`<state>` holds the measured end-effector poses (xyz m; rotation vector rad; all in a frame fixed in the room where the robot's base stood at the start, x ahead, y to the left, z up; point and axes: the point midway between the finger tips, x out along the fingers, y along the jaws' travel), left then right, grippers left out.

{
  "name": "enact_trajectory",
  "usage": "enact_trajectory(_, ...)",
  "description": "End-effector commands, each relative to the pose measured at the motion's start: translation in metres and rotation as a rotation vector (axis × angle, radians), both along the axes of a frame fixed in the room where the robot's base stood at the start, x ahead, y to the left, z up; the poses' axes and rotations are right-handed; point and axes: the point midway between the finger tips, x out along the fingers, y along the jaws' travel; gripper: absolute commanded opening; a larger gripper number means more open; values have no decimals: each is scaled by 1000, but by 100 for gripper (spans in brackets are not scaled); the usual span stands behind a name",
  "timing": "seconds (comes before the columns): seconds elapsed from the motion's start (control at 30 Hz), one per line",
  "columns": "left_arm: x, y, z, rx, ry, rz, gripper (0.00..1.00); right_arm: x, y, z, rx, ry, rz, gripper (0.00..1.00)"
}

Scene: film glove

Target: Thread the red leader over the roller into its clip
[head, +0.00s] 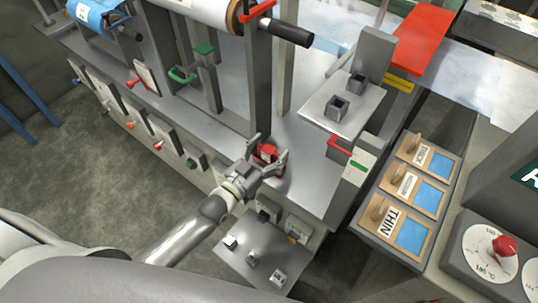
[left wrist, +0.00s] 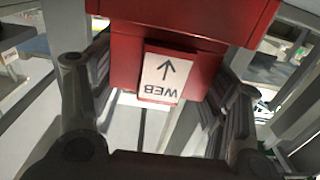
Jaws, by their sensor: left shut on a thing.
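My left gripper (head: 268,149) is shut on a red block (head: 266,155), which I take to be the red leader, at the front edge of the grey machine deck. In the left wrist view the red block (left wrist: 125,60) sits between the fingers (left wrist: 155,100). It bears a white label with an arrow and the word WEB. A large white roll (head: 208,12) with a black end handle is above and behind the gripper. A red bracket (head: 339,146) to the right may be the clip; I cannot be sure. My right gripper is not in view.
A grey post (head: 258,85) stands just behind the held block. A raised plate (head: 342,108) with square sockets is to the right. Wooden sample boards (head: 402,205), one marked THIN, lie further right. A green bracket (head: 183,75) is left. A red flat piece (head: 424,38) lies across the film.

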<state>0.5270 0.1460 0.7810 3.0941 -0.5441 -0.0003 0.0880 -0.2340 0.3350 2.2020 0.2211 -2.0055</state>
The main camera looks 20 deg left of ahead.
Motion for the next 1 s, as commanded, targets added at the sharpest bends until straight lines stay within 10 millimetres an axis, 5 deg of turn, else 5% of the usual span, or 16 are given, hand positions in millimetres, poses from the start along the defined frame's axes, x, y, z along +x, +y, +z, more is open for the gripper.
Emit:
enact_trajectory(0.47, 0, 0, 7, 0, -1, 0, 46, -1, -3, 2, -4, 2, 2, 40)
enact_trajectory(0.7, -2, -1, 36, -2, -2, 0, 46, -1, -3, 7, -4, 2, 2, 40)
enact_trajectory(1.0, -43, -21, 88, -6, -1, 0, 46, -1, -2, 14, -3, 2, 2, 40)
